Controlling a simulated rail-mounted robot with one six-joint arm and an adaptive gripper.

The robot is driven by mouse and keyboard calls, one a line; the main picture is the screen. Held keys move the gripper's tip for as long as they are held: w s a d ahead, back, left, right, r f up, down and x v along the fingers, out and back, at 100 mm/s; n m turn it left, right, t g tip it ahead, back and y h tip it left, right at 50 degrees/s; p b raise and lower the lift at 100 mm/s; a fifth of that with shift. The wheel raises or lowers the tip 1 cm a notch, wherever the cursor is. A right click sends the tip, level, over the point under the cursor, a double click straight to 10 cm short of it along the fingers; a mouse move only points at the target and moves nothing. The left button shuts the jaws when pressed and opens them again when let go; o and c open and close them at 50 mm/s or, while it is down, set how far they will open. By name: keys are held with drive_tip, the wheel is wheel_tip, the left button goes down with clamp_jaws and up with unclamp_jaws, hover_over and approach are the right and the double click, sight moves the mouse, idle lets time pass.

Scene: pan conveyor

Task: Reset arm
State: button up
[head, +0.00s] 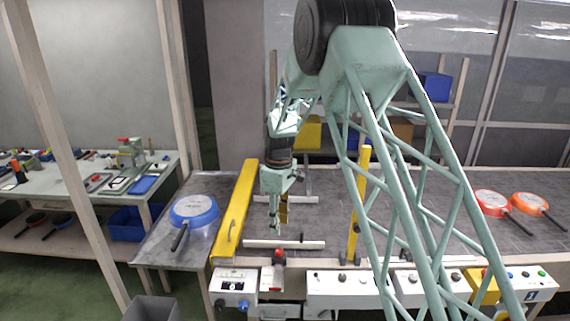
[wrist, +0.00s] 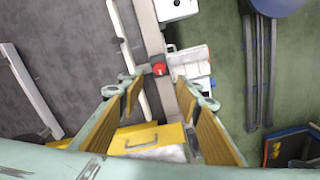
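My gripper (head: 279,222) hangs fingers-down in the head view, above the conveyor (head: 330,225) near its front edge, just right of the yellow guard (head: 236,212). In the wrist view my gripper (wrist: 165,98) has its two yellow-padded fingers spread wide apart, with nothing between them. Below it show the conveyor's front edge, a red button (wrist: 158,69) and the yellow guard with its handle (wrist: 150,140).
A blue pan (head: 194,211) rests on the metal side table (head: 160,246) at left. A red pan (head: 491,203) and an orange pan (head: 530,203) lie on the conveyor at right. A yellow post (head: 359,200) stands right of my gripper. White control boxes (head: 345,290) line the front.

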drive_tip(key=s+d+r+m+t+b, duration=0.1)
drive_tip(key=s+d+r+m, duration=0.1)
drive_tip(key=s+d+r, duration=0.5)
drive_tip(key=s+d+r+m, duration=0.2)
drive_tip(key=s+d+r, duration=0.1)
drive_tip(key=s+r, duration=0.75)
drive_tip(key=s+d+r+m+t+b, duration=0.1)
drive_tip(key=s+d+r+m, duration=0.1)
drive_tip(key=s+d+r, duration=0.65)
drive_tip(key=s+d+r+m+t, duration=0.1)
drive_tip(key=s+d+m, duration=0.1)
drive_tip(key=s, duration=1.4)
drive_tip(key=s+d+r+m+t+b, duration=0.1)
drive_tip(key=s+m, duration=0.4)
drive_tip(key=s, duration=1.1)
drive_tip(key=d+r, duration=0.1)
drive_tip(key=d, duration=0.1)
drive_tip(key=shift+s+d+b, duration=0.2)
drive_tip(key=shift+d+b, duration=0.1)
